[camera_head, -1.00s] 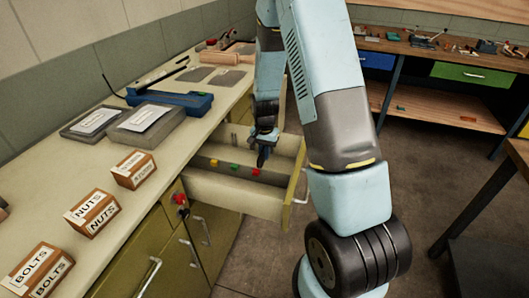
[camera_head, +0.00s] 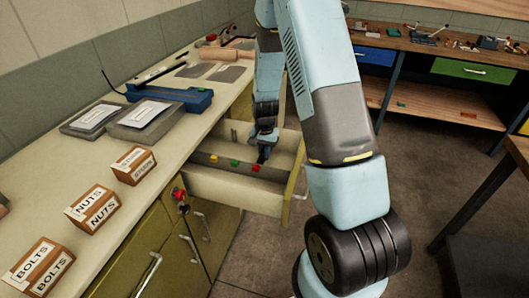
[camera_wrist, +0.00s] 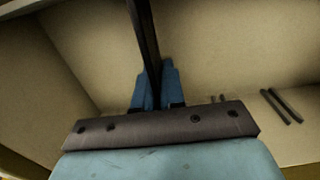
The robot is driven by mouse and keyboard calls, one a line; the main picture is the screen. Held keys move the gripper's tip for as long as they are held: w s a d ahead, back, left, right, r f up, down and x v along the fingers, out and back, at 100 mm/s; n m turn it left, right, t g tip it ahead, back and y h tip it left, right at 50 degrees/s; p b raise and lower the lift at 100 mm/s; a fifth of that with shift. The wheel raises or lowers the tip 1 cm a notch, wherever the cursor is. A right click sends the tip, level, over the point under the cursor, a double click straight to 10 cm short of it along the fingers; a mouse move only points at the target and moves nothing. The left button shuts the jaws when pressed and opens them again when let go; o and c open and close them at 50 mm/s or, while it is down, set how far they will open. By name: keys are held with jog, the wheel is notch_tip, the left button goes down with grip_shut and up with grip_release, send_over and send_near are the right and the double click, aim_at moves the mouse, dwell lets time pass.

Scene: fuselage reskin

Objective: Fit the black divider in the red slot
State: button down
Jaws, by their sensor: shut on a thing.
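My gripper (camera_head: 263,150) is over the open drawer (camera_head: 235,190), near its right end, pointing down. In the wrist view my gripper (camera_wrist: 153,90) is shut on the black divider (camera_wrist: 146,38), a thin dark strip running up from between the blue fingers. In the head view the divider is small and dark and mostly merges with the gripper. A red marker (camera_head: 256,168) sits on the drawer's inner wall, close below and left of the gripper. Green and yellow markers stand to its left. Whether the divider touches the red slot cannot be told.
The wrist view shows the pale drawer floor and short dark strips (camera_wrist: 280,106) at right. The counter beside the drawer holds a blue tool (camera_head: 172,98), grey trays and labelled boxes (camera_head: 93,209). A red knob (camera_head: 179,194) is by the drawer's left corner.

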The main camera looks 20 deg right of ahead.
jog(key=shift+f, duration=0.35)
jog(key=c, duration=1.1)
grip_release()
jog(key=shift+c, duration=0.2)
notch_tip(320, 180, up, 13)
jog(key=shift+f, duration=0.1)
jog(key=shift+r, duration=0.45)
